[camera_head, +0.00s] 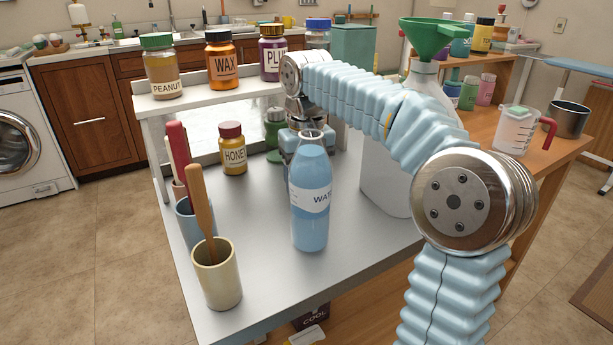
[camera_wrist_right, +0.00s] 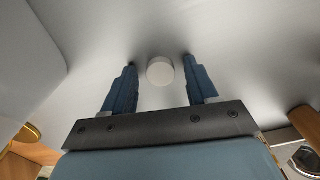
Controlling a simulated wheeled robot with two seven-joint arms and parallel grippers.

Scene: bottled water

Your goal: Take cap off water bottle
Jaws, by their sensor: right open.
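The water bottle (camera_head: 310,182) stands upright on the grey tabletop, filled with pale blue water and wearing a white label. No cap shows on its clear mouth. My right arm reaches across from the right, and its gripper is behind the bottle, mostly hidden by it in the head view. In the right wrist view my right gripper (camera_wrist_right: 158,68) is open, its two blue fingers apart over a grey surface. A small round white cap-like piece (camera_wrist_right: 160,71) lies between the fingertips, with gaps on both sides. My left gripper is not in view.
A honey jar (camera_head: 233,150) and a green jar (camera_head: 274,128) stand behind the bottle. A large white jug (camera_head: 384,182) with a green funnel (camera_head: 433,35) stands right. The front tabletop (camera_head: 272,285) is clear.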

